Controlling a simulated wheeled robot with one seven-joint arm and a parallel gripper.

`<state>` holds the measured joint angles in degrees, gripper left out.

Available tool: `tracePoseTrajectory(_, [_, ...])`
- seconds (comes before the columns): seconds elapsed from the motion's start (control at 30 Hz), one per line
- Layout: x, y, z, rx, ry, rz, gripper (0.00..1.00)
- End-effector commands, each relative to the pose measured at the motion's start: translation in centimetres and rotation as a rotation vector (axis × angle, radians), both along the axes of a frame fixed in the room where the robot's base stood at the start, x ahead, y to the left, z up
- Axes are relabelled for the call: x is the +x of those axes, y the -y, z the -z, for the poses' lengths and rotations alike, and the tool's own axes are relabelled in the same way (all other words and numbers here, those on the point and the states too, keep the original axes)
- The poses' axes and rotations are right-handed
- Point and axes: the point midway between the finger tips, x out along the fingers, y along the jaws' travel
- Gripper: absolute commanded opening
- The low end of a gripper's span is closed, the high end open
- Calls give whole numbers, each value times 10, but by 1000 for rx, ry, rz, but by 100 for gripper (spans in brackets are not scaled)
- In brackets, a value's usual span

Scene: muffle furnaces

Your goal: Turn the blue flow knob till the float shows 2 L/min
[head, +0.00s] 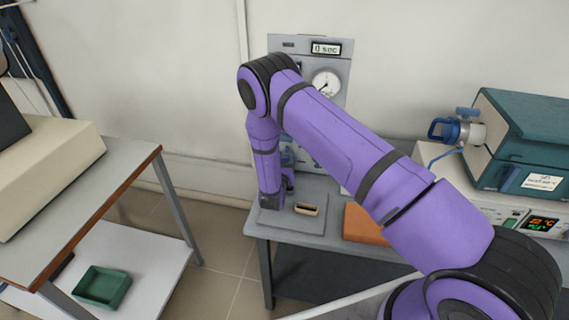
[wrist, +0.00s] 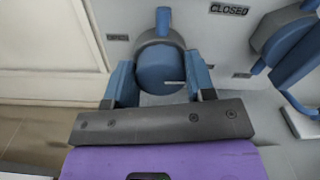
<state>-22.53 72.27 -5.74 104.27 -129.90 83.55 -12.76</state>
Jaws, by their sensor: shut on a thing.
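The blue flow knob (wrist: 163,70) is a round blue cap with a grey collar on a pale panel, in the wrist view. A thin light mark shows on its face. My gripper (wrist: 161,80) has one finger on each side of the knob and is shut on it. In the head view my gripper (head: 288,180) is low in front of the grey gas panel (head: 288,44), and my arm hides most of that panel's lower part. The panel has a display reading 0 and a round dial (head: 326,84). I cannot see the float or its scale in either view.
A blue handle (wrist: 285,45) stands right of the knob beside a "CLOSED" label (wrist: 229,9). Below the panel, a grey bench holds a small tan boat (head: 307,209) and an orange block (head: 364,226). A teal furnace (head: 530,125) stands at right; a green tray (head: 102,287) lies lower left.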

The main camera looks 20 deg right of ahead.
Motion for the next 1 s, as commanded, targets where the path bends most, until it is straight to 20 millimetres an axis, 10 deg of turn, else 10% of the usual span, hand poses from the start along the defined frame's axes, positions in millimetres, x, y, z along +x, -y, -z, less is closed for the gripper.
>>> tracePoseTrajectory(1.0, [1, -4, 3, -731, -407, -2, 26])
